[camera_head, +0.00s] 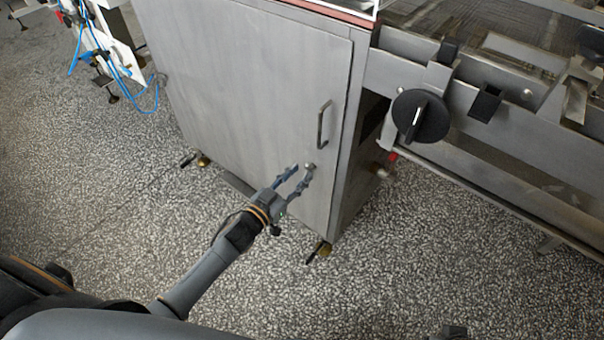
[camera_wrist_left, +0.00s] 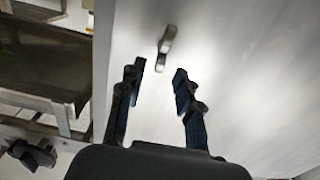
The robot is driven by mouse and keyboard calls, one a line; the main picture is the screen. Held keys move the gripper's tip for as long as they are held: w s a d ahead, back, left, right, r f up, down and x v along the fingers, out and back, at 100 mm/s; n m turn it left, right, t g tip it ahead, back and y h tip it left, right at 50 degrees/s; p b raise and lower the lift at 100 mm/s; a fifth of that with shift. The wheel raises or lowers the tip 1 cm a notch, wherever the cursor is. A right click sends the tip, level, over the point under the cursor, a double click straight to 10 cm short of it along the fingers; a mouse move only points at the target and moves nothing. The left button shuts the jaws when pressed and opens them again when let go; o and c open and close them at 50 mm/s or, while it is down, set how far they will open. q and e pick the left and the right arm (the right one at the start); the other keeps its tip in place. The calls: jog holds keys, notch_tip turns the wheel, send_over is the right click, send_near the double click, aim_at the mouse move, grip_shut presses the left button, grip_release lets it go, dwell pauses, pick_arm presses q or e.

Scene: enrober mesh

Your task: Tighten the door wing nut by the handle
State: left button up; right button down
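The grey metal cabinet door (camera_head: 255,85) has a vertical bar handle (camera_head: 323,125) near its right edge. The small metallic wing nut (camera_head: 310,168) is on the door below the handle. My left gripper (camera_head: 298,178) is open and empty in front of the lower right part of the door, close to the nut. I see no contact.
A black round knob (camera_head: 420,116) sits on the machine frame (camera_head: 510,185) right of the cabinet. The cabinet stands on small feet (camera_head: 323,248). Blue hoses (camera_head: 147,98) hang at the upper left. The speckled floor (camera_head: 110,170) is clear left of the cabinet.

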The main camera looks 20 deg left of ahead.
pick_arm(q)
jog(key=shift+x, duration=1)
pick_arm(e)
jog(key=shift+s+r, duration=0.15)
jog(key=shift+r, duration=0.55)
pick_arm(q)
grip_shut()
